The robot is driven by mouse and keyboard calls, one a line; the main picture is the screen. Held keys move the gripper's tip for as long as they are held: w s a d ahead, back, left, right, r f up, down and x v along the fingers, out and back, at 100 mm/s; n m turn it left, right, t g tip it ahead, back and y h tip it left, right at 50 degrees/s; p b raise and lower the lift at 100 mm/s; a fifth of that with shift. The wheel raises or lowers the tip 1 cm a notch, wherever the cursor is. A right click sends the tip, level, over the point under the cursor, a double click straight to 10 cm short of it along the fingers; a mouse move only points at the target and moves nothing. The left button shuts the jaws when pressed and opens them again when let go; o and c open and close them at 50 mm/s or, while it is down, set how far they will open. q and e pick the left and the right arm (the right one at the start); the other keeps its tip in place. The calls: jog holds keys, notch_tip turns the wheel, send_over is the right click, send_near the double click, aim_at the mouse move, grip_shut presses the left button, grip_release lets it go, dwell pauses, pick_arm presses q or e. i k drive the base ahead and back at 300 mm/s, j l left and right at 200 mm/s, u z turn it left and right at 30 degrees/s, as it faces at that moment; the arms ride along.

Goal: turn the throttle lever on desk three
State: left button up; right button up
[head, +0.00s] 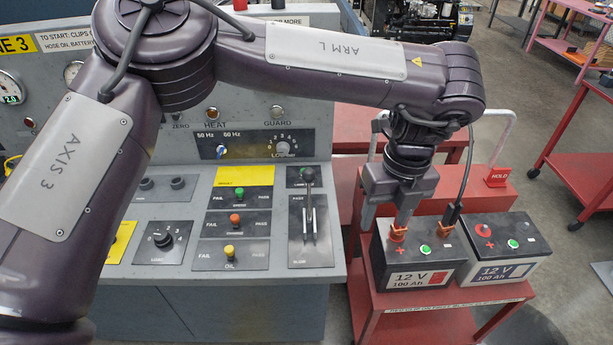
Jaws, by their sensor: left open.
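The desk (335,240) is a grey sloped console with a yellow sign ending in "NE 3" (17,45) at upper left. A lever with a dark round knob (309,175), likely the throttle lever, stands in a slotted plate (311,240) at the desk's right side. Its knob is near the top of the slot. My left gripper (386,222) is open, pointing down, to the right of the desk and the lever. It is over the left part of a black 12 V battery (420,262), close to an orange clamp (397,233). Whether it touches the clamp is unclear. My right gripper is not in view.
A second 12 V battery (498,250) stands beside the first on a red trolley (400,308). A dark cable runs to another orange clamp (445,229). My left arm spans the upper picture and hides part of the desk. Open floor lies right of the trolley.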

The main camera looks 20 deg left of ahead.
aim_at(308, 174)
jog(key=i+j, duration=0.7)
jog(key=j, duration=0.2)
